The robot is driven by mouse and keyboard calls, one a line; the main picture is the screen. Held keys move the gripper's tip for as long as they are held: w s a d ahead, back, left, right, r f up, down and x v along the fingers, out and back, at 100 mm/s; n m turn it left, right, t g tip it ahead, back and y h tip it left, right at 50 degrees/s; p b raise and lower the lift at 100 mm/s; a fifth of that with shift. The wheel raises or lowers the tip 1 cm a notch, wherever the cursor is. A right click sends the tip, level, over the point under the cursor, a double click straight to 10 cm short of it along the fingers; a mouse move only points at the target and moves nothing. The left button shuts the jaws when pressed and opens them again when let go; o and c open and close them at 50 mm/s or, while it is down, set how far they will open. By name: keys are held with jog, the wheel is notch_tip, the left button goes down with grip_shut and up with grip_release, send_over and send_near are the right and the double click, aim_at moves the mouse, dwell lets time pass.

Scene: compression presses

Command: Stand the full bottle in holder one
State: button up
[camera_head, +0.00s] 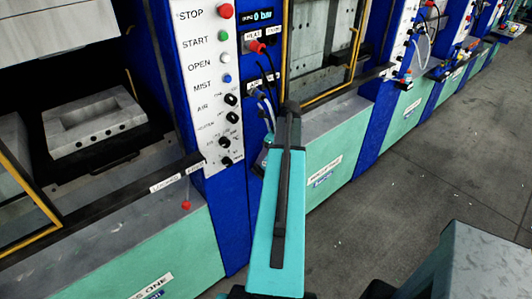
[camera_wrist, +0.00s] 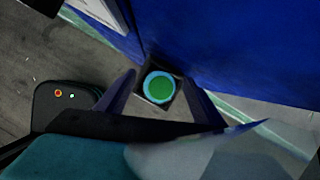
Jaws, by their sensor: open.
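In the wrist view, a round green top with a light-blue rim, seemingly the bottle (camera_wrist: 159,87), sits in a small dark square holder (camera_wrist: 149,102) against the blue press column. I see it end-on, so its fill and label cannot be read. My gripper (camera_wrist: 163,100) is open, with one dark finger on each side of the bottle in the picture. No contact shows, and the depth gap is unclear. In the head view my teal arm covers the gripper. A pale bottle-like shape (camera_head: 261,160) shows just left of the arm, mostly hidden.
A blue press column with a button panel (camera_head: 210,85) stands left of my arm. An open press with a grey mould block (camera_head: 93,122) is at far left. Another bottle (camera_head: 406,80) hangs on a farther column.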

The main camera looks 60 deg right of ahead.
jog(key=shift+r, duration=0.2)
jog(key=shift+b+v, duration=0.4)
jog(key=shift+v, duration=0.5)
jog(key=b+v, duration=0.1)
jog(key=v, duration=0.1)
jog(key=shift+s+r, duration=0.15)
jog(key=shift+r, duration=0.15)
jog(key=s+b, duration=0.4)
jog(key=s, duration=0.8)
jog(key=shift+d+r, duration=0.15)
jog(key=shift+d, duration=0.3)
